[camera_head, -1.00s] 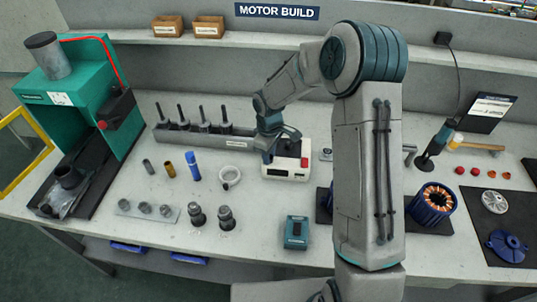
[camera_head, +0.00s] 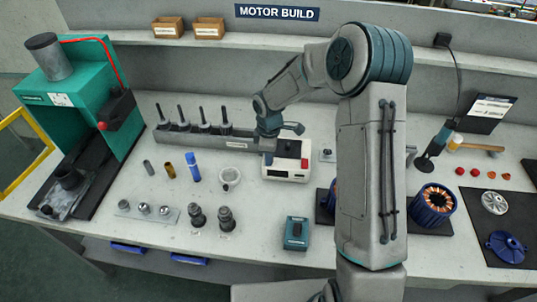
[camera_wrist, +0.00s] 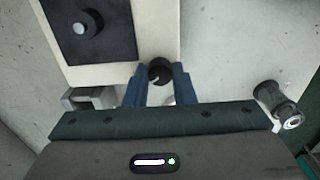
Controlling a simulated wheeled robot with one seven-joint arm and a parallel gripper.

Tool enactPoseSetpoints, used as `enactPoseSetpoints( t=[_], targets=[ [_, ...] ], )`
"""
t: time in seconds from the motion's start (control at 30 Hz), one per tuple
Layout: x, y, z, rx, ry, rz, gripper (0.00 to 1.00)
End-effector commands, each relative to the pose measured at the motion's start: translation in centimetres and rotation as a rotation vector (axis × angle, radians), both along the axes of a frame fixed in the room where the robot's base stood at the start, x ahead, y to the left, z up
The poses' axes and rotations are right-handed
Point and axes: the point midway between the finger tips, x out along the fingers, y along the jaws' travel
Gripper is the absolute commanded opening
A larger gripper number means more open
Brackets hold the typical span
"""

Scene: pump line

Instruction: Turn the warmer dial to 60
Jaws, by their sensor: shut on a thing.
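The warmer (camera_head: 287,174) is a white box on the bench, with a dark plate on top and a red spot at its right side. In the wrist view its pale casing (camera_wrist: 152,25) and dark plate (camera_wrist: 105,45) fill the upper left. The black dial (camera_wrist: 160,71) sits at the casing's edge and carries a small pale mark; no numbers can be read. My gripper (camera_wrist: 160,76) is shut on the dial, with one blue finger on each side. In the head view my gripper (camera_head: 268,156) is at the warmer's left side, and the dial is hidden.
A grey rack (camera_head: 190,138) with several upright tools stands close left of the gripper. A teal press (camera_head: 75,90) stands far left. Bench between the ring and teal device is clear.

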Motion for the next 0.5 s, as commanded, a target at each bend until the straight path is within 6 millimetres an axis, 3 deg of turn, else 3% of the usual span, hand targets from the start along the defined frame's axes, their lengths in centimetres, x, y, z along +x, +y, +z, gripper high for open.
enactPoseSetpoints(
  t=[0.17, 0.2, 0.23, 0.5],
  targets=[
    [0.2, 0.05, 0.2, 0.002, -0.006, -0.001, 0.0],
    [0.2, 0.05, 0.2, 0.002, -0.006, -0.001, 0.34],
    [0.2, 0.05, 0.19, 0.001, -0.006, -0.001, 0.42],
    [0.09, 0.04, 0.1, 0.0, -0.003, -0.001, 0.45]
  ],
)
